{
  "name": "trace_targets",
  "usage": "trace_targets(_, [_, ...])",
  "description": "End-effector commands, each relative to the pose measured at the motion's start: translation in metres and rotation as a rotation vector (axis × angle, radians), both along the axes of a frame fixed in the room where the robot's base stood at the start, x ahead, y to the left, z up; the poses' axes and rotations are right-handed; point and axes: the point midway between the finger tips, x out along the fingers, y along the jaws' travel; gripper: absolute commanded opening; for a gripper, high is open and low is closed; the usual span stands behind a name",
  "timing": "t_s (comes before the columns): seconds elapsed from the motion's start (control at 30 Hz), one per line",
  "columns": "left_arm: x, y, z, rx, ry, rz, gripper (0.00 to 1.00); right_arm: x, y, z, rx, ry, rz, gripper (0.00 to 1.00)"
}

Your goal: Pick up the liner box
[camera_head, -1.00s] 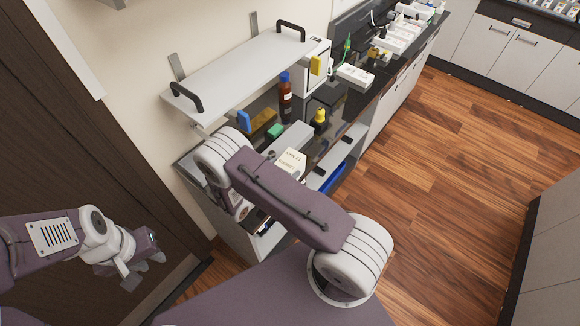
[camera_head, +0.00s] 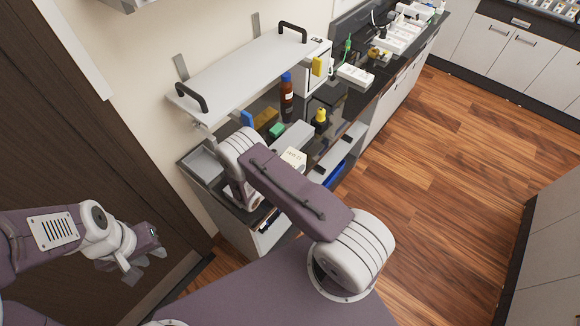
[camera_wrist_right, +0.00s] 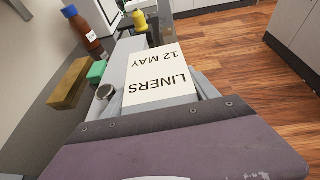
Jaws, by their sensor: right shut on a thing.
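The liner box (camera_wrist_right: 156,72) is a cream box with "LINERS 12 MAY" printed on its top, upside down in the right wrist view. In the head view its pale top (camera_head: 294,156) shows just beyond my right forearm, which covers the rest. My right gripper (camera_wrist_right: 163,92) is shut on the box, with grey fingers along its sides. In the head view this gripper is hidden behind my arm. I cannot tell how far the box is above the surface under it. My left gripper (camera_head: 144,264) is open and empty at the lower left, away from the counter.
A brown bottle (camera_wrist_right: 82,27) with a blue cap, a green block (camera_wrist_right: 97,71), a tan block (camera_wrist_right: 69,84) and a yellow-topped bottle (camera_wrist_right: 140,20) stand close by. A white shelf (camera_head: 240,72) with black handles is above the counter. The wood floor (camera_head: 450,190) is clear.

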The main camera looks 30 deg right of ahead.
Motion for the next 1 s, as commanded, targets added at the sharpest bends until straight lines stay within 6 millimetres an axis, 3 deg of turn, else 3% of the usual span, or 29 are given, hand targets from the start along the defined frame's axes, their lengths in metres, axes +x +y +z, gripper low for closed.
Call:
trace_targets(0.17, [0.000,0.000,-0.002,0.000,0.000,0.000,0.29,0.001,0.000,0.010,0.000,-0.002,0.000,0.15])
trace_targets(0.7, [0.000,0.000,-0.019,0.000,0.000,0.000,0.29,0.001,0.000,0.093,0.000,-0.002,0.000,0.15])
trace_targets(1.0, [0.000,0.000,-0.019,0.000,0.000,0.000,0.29,0.000,0.000,0.101,0.000,0.000,0.000,0.15])
